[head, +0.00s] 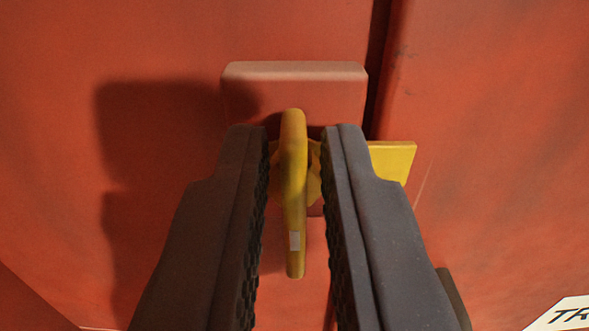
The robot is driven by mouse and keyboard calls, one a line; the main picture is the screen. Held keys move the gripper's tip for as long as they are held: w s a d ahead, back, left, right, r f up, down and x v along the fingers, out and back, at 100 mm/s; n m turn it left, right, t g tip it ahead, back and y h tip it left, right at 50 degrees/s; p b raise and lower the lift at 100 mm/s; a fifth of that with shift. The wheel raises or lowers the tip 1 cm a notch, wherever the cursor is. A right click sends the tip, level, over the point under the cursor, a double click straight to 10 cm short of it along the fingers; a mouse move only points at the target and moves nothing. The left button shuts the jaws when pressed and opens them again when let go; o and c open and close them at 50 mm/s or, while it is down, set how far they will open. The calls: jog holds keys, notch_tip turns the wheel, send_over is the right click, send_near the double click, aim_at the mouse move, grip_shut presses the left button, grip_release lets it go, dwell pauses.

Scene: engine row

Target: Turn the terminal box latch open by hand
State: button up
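The yellow latch handle (293,205) stands upright in the middle of the head view, with a small pale mark near its lower end. It sits in front of a red raised plate (295,73) on the red terminal box (60,130). A yellow tab (393,160) sticks out to the right behind my gripper, across the door seam. My gripper (294,145) is open, with one dark ridged finger on each side of the handle. Gaps show between the handle and both fingers. The fingers hide parts of the plate and the latch's base.
A dark vertical seam (378,60) runs between the left red panel and the right red panel (500,130). A white label (565,315) with black letters is partly visible at the lower right. My gripper's shadow falls on the left panel.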

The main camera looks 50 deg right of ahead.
grip_shut()
jog(key=shift+f, duration=0.15)
